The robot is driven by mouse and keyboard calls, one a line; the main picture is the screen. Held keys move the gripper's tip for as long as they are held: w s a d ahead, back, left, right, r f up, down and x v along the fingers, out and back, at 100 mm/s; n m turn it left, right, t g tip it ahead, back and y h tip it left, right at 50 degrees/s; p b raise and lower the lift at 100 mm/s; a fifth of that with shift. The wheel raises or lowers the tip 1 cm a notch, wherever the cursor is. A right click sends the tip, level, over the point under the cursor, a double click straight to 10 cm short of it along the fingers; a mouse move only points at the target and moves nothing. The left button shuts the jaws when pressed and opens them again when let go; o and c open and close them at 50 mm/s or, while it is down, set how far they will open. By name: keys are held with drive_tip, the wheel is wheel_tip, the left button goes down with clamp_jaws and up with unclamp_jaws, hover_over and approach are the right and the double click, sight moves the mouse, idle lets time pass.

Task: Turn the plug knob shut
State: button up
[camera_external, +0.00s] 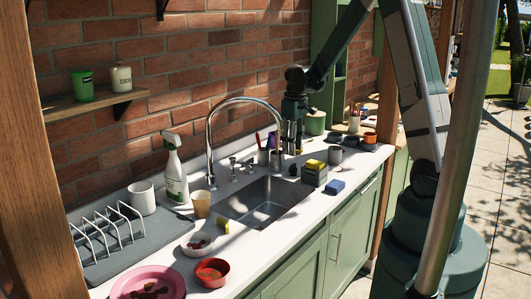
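My gripper (291,148) points down over the back edge of the sink, to the right of the tap. It is small and dark here, and I cannot tell whether its fingers are open or shut. A small dark knob-like thing (293,170) is on the counter behind the sink, just below my gripper; I cannot tell whether it is the plug knob or whether the gripper touches it. Small metal tap fittings (234,168) stand at the sink's back left. The steel sink (262,213) looks empty. Its plug is not clear to see.
The tall curved tap (209,140) stands left of my gripper. Cups, with a grey one (335,155), and sponges (315,165) stand to the right. A spray bottle (174,172), a tan cup (202,204) and a dish rack (105,228) are at left. The brick wall is close behind.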

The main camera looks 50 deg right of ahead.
sight(293, 169)
drive_tip(key=shift+f, duration=3.45)
drive_tip(key=shift+c, duration=0.2)
drive_tip(key=c, duration=0.8)
